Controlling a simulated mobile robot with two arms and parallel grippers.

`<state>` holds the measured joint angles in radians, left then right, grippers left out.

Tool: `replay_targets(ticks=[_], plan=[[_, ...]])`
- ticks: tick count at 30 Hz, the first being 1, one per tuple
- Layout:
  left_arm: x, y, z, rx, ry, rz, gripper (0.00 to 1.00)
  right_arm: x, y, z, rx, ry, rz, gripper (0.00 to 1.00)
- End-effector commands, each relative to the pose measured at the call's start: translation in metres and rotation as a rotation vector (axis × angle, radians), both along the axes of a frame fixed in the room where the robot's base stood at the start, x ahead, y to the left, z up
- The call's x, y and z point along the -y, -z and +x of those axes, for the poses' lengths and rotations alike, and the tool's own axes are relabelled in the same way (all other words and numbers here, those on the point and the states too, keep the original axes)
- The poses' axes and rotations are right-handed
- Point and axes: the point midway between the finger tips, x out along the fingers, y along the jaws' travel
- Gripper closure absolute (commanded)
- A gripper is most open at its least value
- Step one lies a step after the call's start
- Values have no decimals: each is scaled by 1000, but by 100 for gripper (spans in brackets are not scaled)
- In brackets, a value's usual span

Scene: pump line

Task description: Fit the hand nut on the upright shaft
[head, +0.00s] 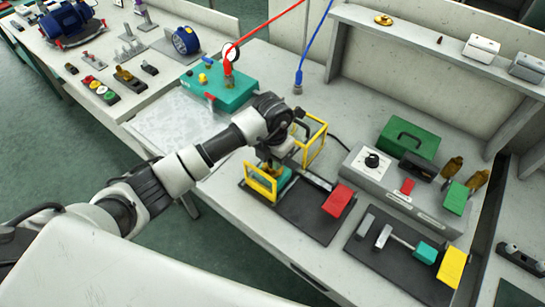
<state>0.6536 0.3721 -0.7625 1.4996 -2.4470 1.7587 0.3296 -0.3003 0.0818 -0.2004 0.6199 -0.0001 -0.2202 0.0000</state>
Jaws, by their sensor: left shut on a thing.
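My left gripper (272,165) reaches in from the left and points down over the dark mat (300,213), between two yellow frames. It is shut on a small, dark brass-coloured thing, which I take to be the hand nut; fingers and wrist hide most of it. A teal block (286,177) shows just below the gripper, inside the near yellow frame (260,181). I cannot make out the upright shaft there, nor whether the nut touches it. My right gripper is not in view.
The second yellow frame (316,140) stands close behind the wrist. A red block (338,200) lies on the mat's right. The grey control box (362,174) and green case (409,138) are further right. A teal pump box (222,92) with red hose stands behind my arm.

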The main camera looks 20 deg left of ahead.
Motion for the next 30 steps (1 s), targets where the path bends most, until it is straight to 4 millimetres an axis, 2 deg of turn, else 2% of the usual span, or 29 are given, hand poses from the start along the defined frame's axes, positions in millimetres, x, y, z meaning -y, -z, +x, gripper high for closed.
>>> replay_targets(ticks=[28,29,30], plan=[[0,4,0,0,0,0,83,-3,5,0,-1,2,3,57],[0,4,0,0,0,0,65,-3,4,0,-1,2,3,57],[0,3,0,0,0,0,59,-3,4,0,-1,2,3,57]])
